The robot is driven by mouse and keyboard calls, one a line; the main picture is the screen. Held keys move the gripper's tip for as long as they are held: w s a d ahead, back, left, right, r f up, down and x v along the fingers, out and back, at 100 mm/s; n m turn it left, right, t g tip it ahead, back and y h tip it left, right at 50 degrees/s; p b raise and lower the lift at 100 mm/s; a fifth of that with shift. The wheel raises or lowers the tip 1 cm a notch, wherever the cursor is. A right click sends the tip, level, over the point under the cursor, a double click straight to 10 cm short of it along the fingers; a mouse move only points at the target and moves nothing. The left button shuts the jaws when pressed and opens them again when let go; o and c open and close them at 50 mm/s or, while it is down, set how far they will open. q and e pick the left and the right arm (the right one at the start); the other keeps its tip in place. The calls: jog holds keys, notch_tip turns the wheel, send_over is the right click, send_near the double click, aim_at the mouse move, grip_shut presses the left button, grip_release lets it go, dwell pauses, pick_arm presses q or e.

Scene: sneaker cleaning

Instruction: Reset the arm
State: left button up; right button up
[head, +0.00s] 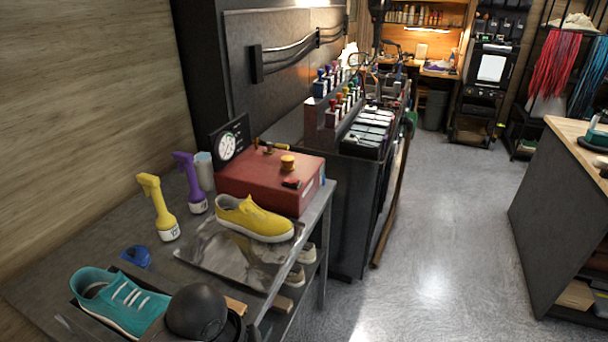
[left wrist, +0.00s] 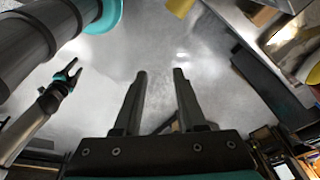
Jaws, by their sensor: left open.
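My left gripper (left wrist: 160,72) is open in the left wrist view. Its two dark fingers stand apart with nothing between them, above the grey floor. My right gripper (left wrist: 77,66) shows small at the left of the same view, with its prongs apart and nothing visible between them. Neither gripper shows in the head view; only a dark rounded part of my arm shows at the bottom. A yellow sneaker (head: 254,219) rests on a metal tray (head: 205,248) on the bench. A teal sneaker (head: 120,300) sits at the bench's near left, partly hidden by my arm.
A yellow spray bottle (head: 158,208), a purple spray bottle (head: 190,183) and a red box (head: 262,180) with a gauge stand on the bench. A dark cabinet (head: 345,215) stands beyond it. The floor (head: 445,225) between the bench and the right counter (head: 555,215) is clear.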

pick_arm(q)
jog(key=s+a+f+n+t+y, duration=0.1)
jog(key=s+a+n+t+y, duration=0.1)
jog(key=s+a+n, duration=0.8)
notch_tip(320, 180, down, 30)
jog(key=s+d+n+g+b, duration=0.1)
jog(key=s+d+n+b, duration=0.15)
jog(key=b, duration=0.55)
jog(key=s+a+f+b, duration=0.1)
jog(key=s+f+b, duration=0.3)
jog(key=s+f, duration=0.4)
jog(key=s+a+f+g+b, duration=0.1)
jog(key=s+f+b, duration=0.3)
jog(key=f, duration=1)
jog(key=shift+s+a+f+g, duration=0.3)
jog(key=shift+s+a, duration=0.15)
jog(key=shift+s, duration=1.4)
